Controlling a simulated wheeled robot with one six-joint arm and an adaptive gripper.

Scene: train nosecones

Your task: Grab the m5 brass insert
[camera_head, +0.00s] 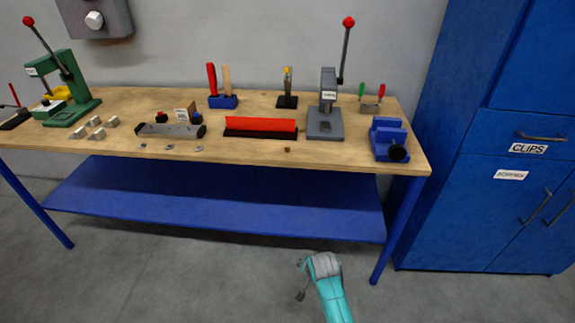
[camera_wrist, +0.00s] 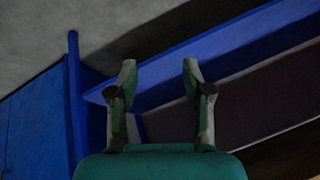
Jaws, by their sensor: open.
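A tiny brown piece (camera_head: 287,150) lies near the front edge of the wooden bench top (camera_head: 225,150) in the head view. It may be the brass insert, but it is too small to tell for sure. My gripper (camera_head: 301,280) is open and empty in front of the bench, below the top and well away from that piece. In the wrist view the two fingers of my gripper (camera_wrist: 159,78) stand apart with nothing between them. No insert shows in the wrist view.
A grey press (camera_head: 325,122), a blue vise (camera_head: 388,138) and a red bar (camera_head: 260,124) stand on the bench. A green press (camera_head: 70,105) and several small grey blocks are at left. The blue lower shelf (camera_head: 220,205) and blue legs are near my gripper. Blue cabinets (camera_head: 490,230) stand right.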

